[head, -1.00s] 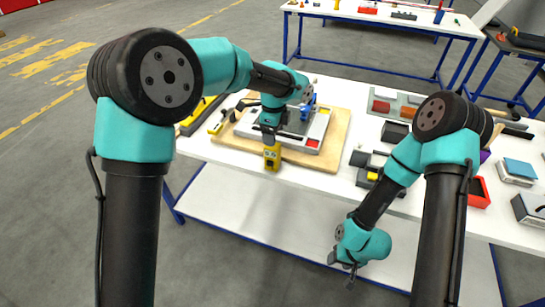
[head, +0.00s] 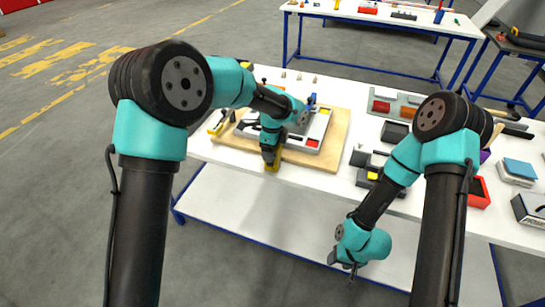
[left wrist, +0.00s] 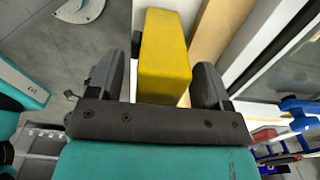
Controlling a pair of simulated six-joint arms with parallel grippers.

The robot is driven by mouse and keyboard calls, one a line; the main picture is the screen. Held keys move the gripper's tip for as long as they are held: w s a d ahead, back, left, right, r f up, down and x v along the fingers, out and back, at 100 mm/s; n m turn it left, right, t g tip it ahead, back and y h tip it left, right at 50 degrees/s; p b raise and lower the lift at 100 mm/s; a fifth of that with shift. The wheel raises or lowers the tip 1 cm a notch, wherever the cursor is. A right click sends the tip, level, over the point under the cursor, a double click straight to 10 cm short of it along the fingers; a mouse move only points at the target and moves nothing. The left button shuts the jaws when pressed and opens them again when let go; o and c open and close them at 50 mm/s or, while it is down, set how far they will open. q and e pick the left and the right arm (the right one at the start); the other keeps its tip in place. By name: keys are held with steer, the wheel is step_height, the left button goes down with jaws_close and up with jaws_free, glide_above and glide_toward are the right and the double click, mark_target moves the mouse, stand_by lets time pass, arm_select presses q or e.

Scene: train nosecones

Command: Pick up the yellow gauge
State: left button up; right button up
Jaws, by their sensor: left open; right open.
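The yellow gauge (left wrist: 165,55) is a yellow block between the two dark fingers of my left gripper (left wrist: 166,75) in the left wrist view. The fingers stand on either side of it, with a gap at least on the left. In the head view the gauge (head: 272,167) shows as a small yellow patch at the front edge of the table, mostly hidden by my left gripper (head: 271,156). The left gripper is open around the gauge. My right gripper (head: 347,265) is open and empty, hanging low in front of the table.
A wooden board (head: 328,160) with a grey fixture lies just behind the gauge on the white table (head: 215,157). Dark blocks (head: 372,161) and a red bin (head: 478,193) stand to the right. A lower white shelf (head: 270,215) lies under the table.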

arm_select(q)
steer(key=shift+f, duration=0.25)
steer(key=shift+c, duration=0.3)
steer(key=c, duration=1.1)
steer(key=shift+r, duration=0.2)
steer(key=shift+c, duration=0.2)
steer(key=shift+r, duration=1.4)
steer(key=shift+s+r, duration=0.2)
steer(key=shift+r, duration=0.05)
steer(key=s+r, duration=0.1)
steer(key=s, duration=1.4)
steer(key=shift+s+r, duration=0.15)
steer(key=shift+s, duration=0.2)
